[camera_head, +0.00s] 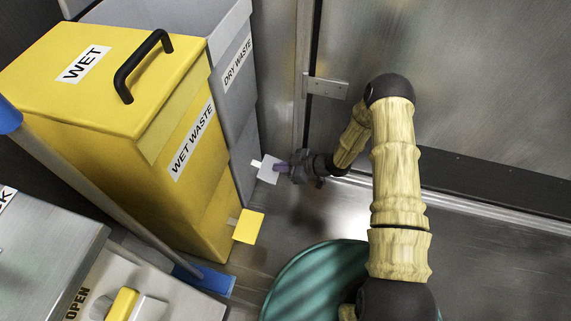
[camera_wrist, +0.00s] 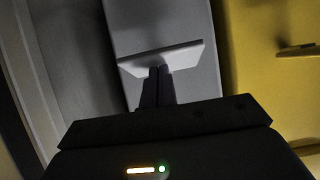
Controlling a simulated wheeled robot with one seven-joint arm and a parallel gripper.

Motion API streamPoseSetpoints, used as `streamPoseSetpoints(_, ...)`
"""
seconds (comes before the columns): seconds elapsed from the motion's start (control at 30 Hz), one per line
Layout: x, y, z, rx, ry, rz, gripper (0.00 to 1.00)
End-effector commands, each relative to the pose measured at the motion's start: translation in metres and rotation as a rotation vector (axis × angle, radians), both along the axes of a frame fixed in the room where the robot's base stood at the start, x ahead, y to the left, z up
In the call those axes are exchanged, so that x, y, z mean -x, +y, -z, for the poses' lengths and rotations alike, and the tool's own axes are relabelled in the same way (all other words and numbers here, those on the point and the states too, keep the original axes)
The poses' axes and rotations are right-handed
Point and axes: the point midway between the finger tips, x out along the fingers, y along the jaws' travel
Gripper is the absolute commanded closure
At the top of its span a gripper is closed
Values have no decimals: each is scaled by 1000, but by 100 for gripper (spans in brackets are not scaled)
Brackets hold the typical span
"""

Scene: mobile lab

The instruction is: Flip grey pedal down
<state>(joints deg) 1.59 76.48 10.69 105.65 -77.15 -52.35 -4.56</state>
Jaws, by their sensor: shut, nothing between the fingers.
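The grey pedal (camera_head: 269,169) sticks out low from the front of the grey dry waste bin (camera_head: 234,110). In the wrist view the grey pedal (camera_wrist: 160,58) is a light flat plate, slightly tilted, with the grey bin front (camera_wrist: 152,22) behind it. My gripper (camera_head: 281,168) is shut and empty, with its fingertips right at the pedal's near edge. In the wrist view my gripper's fingertips (camera_wrist: 157,72) are together, just at or under the plate's near edge. I cannot tell whether they touch it.
The yellow wet waste bin (camera_head: 150,130) with a black handle stands beside the grey bin. Its yellow pedal (camera_head: 249,226) sticks out to the front. A metal wall (camera_head: 470,90) runs behind my arm. Open metal floor (camera_head: 330,215) lies in front of the bins.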

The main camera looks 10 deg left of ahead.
Motion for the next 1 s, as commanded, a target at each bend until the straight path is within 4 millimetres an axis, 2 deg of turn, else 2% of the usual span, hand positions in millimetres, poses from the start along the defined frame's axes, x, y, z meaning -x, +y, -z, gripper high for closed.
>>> streamPoseSetpoints(0.5, 0, 1, -18, -6, -1, 0, 100)
streamPoseSetpoints(1.0, -1, 0, -24, -7, -2, 0, 100)
